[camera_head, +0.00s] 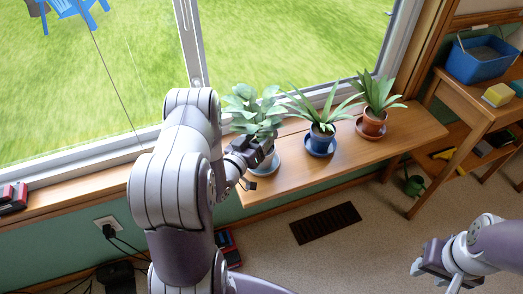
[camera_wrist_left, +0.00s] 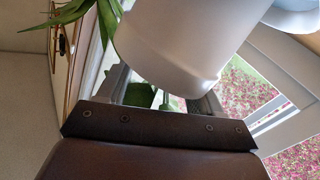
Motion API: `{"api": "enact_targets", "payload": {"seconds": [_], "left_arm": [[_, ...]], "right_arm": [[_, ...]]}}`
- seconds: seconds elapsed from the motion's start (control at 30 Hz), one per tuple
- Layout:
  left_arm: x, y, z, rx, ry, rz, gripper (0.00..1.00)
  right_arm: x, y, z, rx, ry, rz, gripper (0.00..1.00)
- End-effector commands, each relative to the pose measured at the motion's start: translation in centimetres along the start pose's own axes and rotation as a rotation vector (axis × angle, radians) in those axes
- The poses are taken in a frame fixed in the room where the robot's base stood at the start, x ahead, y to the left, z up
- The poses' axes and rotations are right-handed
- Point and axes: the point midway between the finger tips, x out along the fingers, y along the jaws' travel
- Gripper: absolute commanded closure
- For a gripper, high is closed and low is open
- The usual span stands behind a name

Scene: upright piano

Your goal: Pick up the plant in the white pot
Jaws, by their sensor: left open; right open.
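The broad-leaved plant (camera_head: 254,108) is leftmost of three on the wooden shelf under the window. Its pot is mostly hidden by my left gripper (camera_head: 256,168); a pale saucer (camera_head: 270,168) shows below. My left gripper is open, right at the pot's near left side; contact cannot be told. In the left wrist view, its fingers (camera_wrist_left: 163,100) are partly covered by a large white rounded surface (camera_wrist_left: 175,40), with green leaves visible between them. I cannot tell surely whether that surface is the pot. My right gripper (camera_head: 434,272) is open and empty over the carpet, far right.
A spiky plant in a blue pot (camera_head: 321,138) stands close to the right, then one in a terracotta pot (camera_head: 372,122). The window frame is close behind the plants. A wooden table with a blue bin (camera_head: 482,60) stands at right. A floor vent (camera_head: 325,222) lies in front.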

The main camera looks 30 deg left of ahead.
Motion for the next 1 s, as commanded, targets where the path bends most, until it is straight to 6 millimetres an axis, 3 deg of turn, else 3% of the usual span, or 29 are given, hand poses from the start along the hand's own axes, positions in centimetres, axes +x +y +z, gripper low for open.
{"api": "enact_targets", "payload": {"seconds": [0.2,0.4,0.73,1.0], "left_arm": [[0.2,0.0,-0.1,0.0,0.0,-0.001,0.35],[0.1,0.0,-0.1,0.0,0.0,-0.001,1.0],[0.2,0.1,-0.6,0.002,0.003,0.0,1.0],[0.2,1.7,-4.7,0.002,0.004,0.001,1.0]], "right_arm": [[0.0,0.0,0.0,0.0,0.0,0.0,0.57],[0.0,0.0,0.0,0.0,0.0,0.0,0.57],[-0.3,0.0,0.0,0.0,0.0,0.0,0.57],[-2.0,0.0,-0.2,0.0,0.0,0.0,0.57]]}}
